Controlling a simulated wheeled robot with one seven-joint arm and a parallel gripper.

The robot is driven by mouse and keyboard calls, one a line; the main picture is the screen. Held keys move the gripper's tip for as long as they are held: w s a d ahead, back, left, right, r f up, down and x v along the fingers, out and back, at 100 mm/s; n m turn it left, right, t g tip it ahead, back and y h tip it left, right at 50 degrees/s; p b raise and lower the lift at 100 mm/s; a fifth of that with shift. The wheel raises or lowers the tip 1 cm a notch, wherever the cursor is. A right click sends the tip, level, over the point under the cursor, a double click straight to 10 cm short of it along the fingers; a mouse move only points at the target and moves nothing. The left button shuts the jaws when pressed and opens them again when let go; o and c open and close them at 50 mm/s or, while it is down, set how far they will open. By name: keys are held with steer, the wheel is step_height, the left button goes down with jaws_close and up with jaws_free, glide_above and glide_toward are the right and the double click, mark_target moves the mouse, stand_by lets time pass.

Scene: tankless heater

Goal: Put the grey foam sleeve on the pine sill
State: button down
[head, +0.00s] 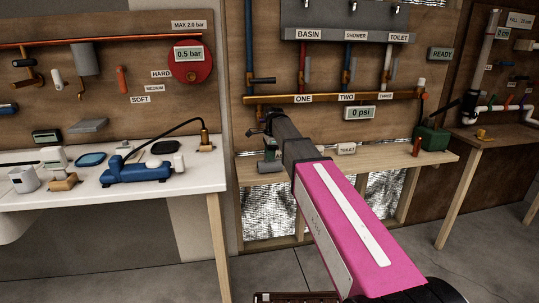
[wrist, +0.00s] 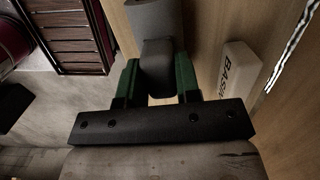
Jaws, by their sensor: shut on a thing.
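My gripper (wrist: 158,78) has green fingers closed on the grey foam sleeve (wrist: 153,18). In the wrist view the sleeve is a rounded grey piece with a darker, narrower part between the fingers. In the head view my gripper (head: 271,148) is at the left end of the pine sill (head: 385,159), with the grey sleeve (head: 270,166) low at its tip. The pine sill fills the right of the wrist view (wrist: 205,50), behind the sleeve. I cannot tell whether the sleeve touches the sill. My arm hides part of the sill.
A white BASIN block (wrist: 238,70) is close right of my gripper in the wrist view. A TOILET block (head: 346,148), red piece (head: 416,147) and green box (head: 432,138) stand further right along the sill. The white bench (head: 190,187) with several items is left.

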steer(key=shift+f, duration=0.5)
steer(key=c, duration=0.7)
jaws_free()
steer(key=shift+c, duration=0.2)
steer(key=shift+r, duration=0.1)
steer(key=r, duration=0.3)
steer(key=d+r, duration=0.1)
steer(key=r, duration=0.6)
steer(key=shift+w+d+r, duration=0.1)
steer(key=shift+d+r, duration=0.05)
steer(key=shift+r, duration=0.15)
